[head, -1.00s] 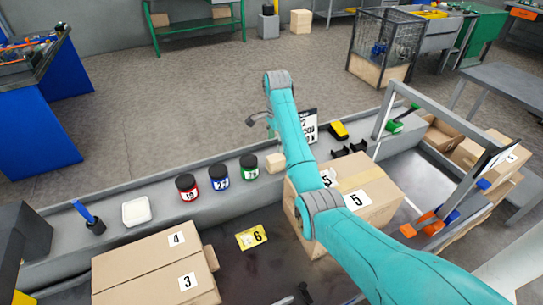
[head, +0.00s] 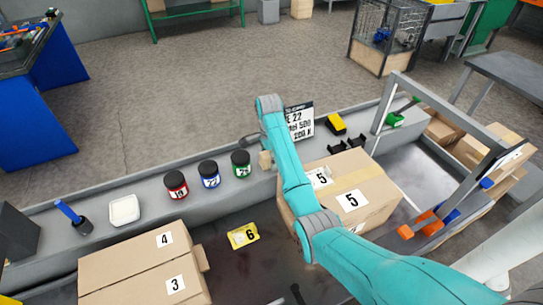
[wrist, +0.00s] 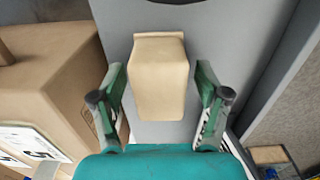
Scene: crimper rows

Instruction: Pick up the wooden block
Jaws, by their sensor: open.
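The wooden block (head: 265,160) stands on the grey ledge, right of the jars, and my arm partly covers it in the head view. In the wrist view the block (wrist: 160,75) is a plain tan piece in the middle of the picture. My gripper (wrist: 161,85) is open, with one green finger on each side of the block and a visible gap on both sides. The wrist view does not show clearly how far the fingertips are from it in depth. In the head view my gripper (head: 250,140) shows small above the ledge near the block.
A box marked 5 (head: 375,190) stands close right of the block. Jars, the nearest with a green label (head: 241,164), stand to its left. A sign (head: 299,121) stands behind my arm, with a yellow-black item (head: 336,124) further right. A yellow card (head: 243,235) lies in front.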

